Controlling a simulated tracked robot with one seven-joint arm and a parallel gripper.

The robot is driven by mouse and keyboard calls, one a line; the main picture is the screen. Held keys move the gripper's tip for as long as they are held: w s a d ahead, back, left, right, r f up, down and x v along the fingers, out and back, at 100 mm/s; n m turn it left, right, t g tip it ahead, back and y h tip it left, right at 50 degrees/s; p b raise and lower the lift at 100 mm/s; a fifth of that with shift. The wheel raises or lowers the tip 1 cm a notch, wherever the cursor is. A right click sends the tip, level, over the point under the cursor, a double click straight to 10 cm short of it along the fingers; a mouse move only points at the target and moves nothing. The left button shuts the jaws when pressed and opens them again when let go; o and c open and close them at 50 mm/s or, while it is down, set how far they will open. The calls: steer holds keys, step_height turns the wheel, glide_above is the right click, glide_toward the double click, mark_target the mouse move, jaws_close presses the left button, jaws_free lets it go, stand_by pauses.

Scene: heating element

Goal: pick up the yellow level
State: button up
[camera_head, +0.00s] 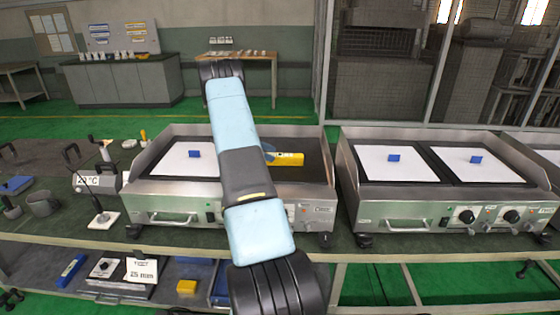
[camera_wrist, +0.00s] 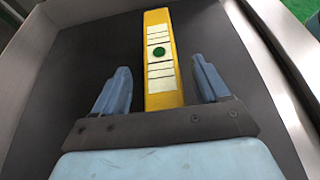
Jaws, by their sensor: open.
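The yellow level (camera_head: 288,159) lies on the dark right-hand plate of the left griddle (camera_head: 318,175) in the head view. In the wrist view the yellow level (camera_wrist: 161,65) runs away from me, with a pale marked face and a green round vial. My gripper (camera_wrist: 160,85) is open, with one blue finger on each side of the level's near part. Neither finger visibly touches it. In the head view my arm covers the level's left end and most of my gripper.
The griddle's raised metal walls (camera_wrist: 25,65) border the plate. A white sheet with a blue block (camera_head: 195,153) lies on its left half. A second griddle (camera_head: 450,200) stands to the right.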

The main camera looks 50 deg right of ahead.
steer(key=shift+s+d+f, duration=0.3)
steer(key=shift+s+d, duration=0.15)
steer(key=shift+s, duration=0.05)
steer(key=c, duration=1.3)
